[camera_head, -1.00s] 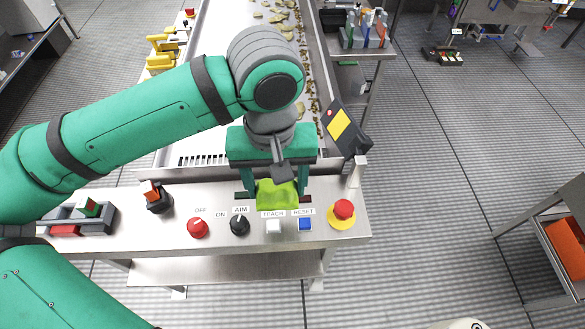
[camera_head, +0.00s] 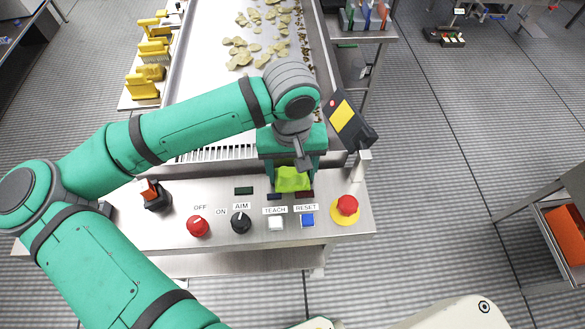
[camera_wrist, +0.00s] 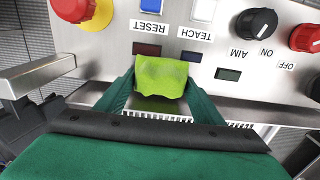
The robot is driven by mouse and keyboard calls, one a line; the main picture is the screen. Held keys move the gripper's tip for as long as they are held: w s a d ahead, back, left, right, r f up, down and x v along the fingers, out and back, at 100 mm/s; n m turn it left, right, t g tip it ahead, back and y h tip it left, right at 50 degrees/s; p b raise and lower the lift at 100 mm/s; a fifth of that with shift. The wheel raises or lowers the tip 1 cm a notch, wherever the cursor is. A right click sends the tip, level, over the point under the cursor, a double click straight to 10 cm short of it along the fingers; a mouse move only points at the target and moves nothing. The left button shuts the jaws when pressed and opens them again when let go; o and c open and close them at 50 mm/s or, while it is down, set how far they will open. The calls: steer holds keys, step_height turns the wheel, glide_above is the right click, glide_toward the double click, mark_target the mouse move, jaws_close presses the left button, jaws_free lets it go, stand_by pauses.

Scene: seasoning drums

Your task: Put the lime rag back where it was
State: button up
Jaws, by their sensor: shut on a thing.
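The lime rag (camera_head: 292,180) is a small yellow-green cloth. My gripper (camera_head: 292,183) is shut on it at the back edge of the steel control panel (camera_head: 350,192). In the wrist view the rag (camera_wrist: 161,78) hangs between the two green fingers of my gripper (camera_wrist: 160,92). It is beside a dark red display window and a dark blue one, above the TEACH and RESET labels in the head view. I cannot tell whether the rag touches the panel.
The panel carries a red OFF button (camera_head: 198,226), a black AIM knob (camera_head: 240,222), a white button (camera_head: 275,223), a blue button (camera_head: 307,220) and a red emergency button (camera_head: 347,205). A tilted screen (camera_head: 347,118) stands right of my gripper. A conveyor (camera_head: 215,90) with chips lies behind.

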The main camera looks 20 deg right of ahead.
mark_target(292, 170)
steer(key=shift+s, duration=0.15)
steer(key=o, duration=1.4)
step_height(292, 170, up, 12)
steer(key=shift+r, duration=0.1)
